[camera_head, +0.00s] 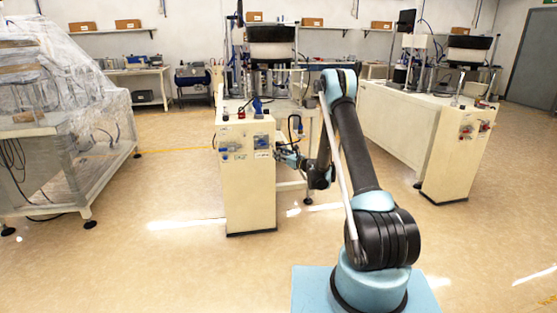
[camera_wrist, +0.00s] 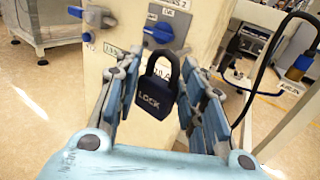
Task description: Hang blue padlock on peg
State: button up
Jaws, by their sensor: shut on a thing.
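The blue padlock (camera_wrist: 153,101) is dark navy, marked "LOCK", and upright with its grey shackle on top. It sits between the fingers of my gripper (camera_wrist: 160,103) in the wrist view, and the gripper is shut on it. The front panel of a white cabinet (camera_wrist: 198,22) is just behind the shackle. I cannot make out a peg on the panel; the shackle and a finger cover part of it. In the head view my gripper (camera_head: 287,157) is at the right side of the cabinet (camera_head: 247,205), and the padlock is too small to tell there.
Blue rotary switches (camera_wrist: 158,32) stick out of the panel above the padlock. A black cable (camera_wrist: 262,70) hangs at the right by a white frame. In the head view a second machine (camera_head: 400,120) stands right, a plastic-covered one (camera_head: 65,75) left. The floor between is open.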

jog(key=shift+n+g+y, duration=0.4)
jog(key=shift+g, duration=0.1)
jog(key=shift+w+a+f, duration=0.2)
jog(key=shift+w+a, duration=0.35)
jog(key=shift+w, duration=0.2)
jog(key=shift+w+a+f, duration=0.25)
jog(key=shift+w+a, duration=0.3)
jog(key=shift+w, duration=0.15)
jog(key=shift+w+a+f, duration=0.2)
jog(key=shift+w+a, duration=0.35)
jog(key=shift+w, duration=0.2)
jog(key=shift+w+a, duration=0.25)
jog(key=shift+w, duration=0.65)
jog(key=shift+w+a, duration=0.3)
jog(key=shift+w, duration=0.6)
jog(key=shift+w+a, duration=0.25)
jog(key=shift+w, duration=0.65)
dwell(0.9)
jog(key=shift+f, duration=0.25)
dwell(0.9)
jog(key=o, duration=1.2)
jog(key=shift+o, duration=0.2)
